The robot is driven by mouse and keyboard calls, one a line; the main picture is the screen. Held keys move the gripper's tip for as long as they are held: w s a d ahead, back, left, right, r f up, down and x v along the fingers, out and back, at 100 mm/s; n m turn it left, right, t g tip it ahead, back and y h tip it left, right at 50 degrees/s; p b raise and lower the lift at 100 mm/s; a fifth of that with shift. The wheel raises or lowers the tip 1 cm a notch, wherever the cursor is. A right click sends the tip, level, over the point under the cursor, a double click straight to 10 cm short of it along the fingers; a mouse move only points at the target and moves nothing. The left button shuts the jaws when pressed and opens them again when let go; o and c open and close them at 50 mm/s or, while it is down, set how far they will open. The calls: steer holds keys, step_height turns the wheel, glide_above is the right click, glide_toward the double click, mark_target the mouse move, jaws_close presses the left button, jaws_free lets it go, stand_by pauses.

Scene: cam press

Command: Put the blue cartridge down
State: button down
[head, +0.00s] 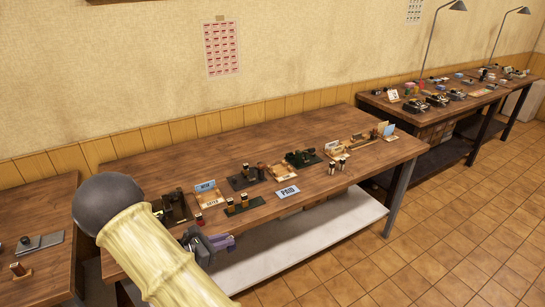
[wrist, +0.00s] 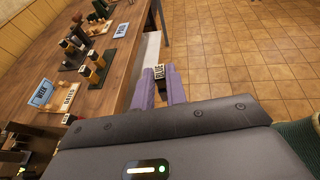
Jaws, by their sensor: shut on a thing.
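My gripper (head: 222,241) is at the front edge of the middle table, level with its left half. In the wrist view the purple fingers of my gripper (wrist: 160,80) are shut on a small block (wrist: 158,72). The block has a pale face with dark lettering turned to the camera, and its sides are mostly hidden by the fingers, so I cannot tell if it is the blue cartridge. The held block does not show clearly in the head view. The floor and the white lower shelf lie beyond the fingers in the wrist view.
The middle table (head: 345,195) holds a green stand (head: 244,206) with small cylinders, a PAID sign (head: 288,192), a wooden tray (head: 207,195) with signs, and several dark presses behind. A white shelf (head: 300,245) runs below.

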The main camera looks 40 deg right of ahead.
steer(key=a+f+n+t+y, duration=0.3)
steer(key=a+f+n+t, duration=0.5)
steer(key=a+f, duration=0.4)
steer(key=a+t, duration=0.1)
steer(key=a, duration=0.3)
steer(key=shift+w+a+f+n+t, duration=0.25)
steer(key=shift+a+f+n+t, duration=0.05)
steer(key=shift+f+t, duration=0.1)
steer(key=shift+s, duration=0.15)
steer(key=shift+d, duration=0.1)
